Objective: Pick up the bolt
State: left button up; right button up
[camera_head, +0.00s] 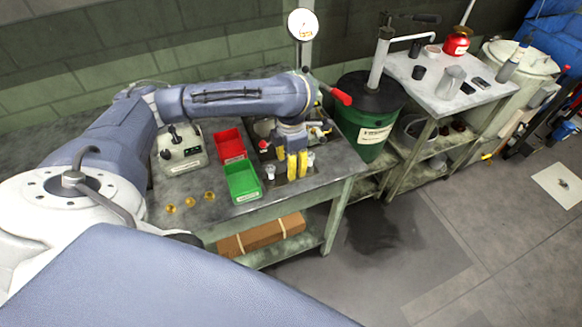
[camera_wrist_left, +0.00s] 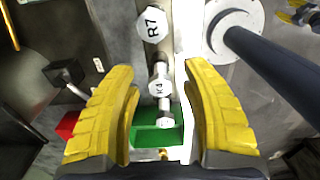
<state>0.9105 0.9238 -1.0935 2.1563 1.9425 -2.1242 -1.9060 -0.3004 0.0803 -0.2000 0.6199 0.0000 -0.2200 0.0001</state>
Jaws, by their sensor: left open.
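My left gripper (camera_head: 291,166) has two yellow fingers pointing down over the front right part of the workbench (camera_head: 325,182). It also shows in the left wrist view (camera_wrist_left: 166,118), with its fingers spread wide. A bolt with a silver hex head marked K4 (camera_wrist_left: 158,87) shows between the fingers. A larger hex head marked R7 (camera_wrist_left: 152,22) lies above it in that view. In the head view, one silver bolt (camera_head: 270,172) stands left of the fingers and another (camera_head: 311,158) right of them. Neither finger visibly touches a bolt. My right gripper is not in view.
A red bin (camera_head: 230,146) and a green bin (camera_head: 242,182) stand left of my gripper. A control box (camera_head: 182,152) and several brass pieces (camera_head: 190,202) are farther left. A red-handled lever (camera_head: 338,95) juts out behind my gripper.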

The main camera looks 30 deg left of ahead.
pick_arm(q)
jog(key=shift+c, duration=0.5)
grip_shut()
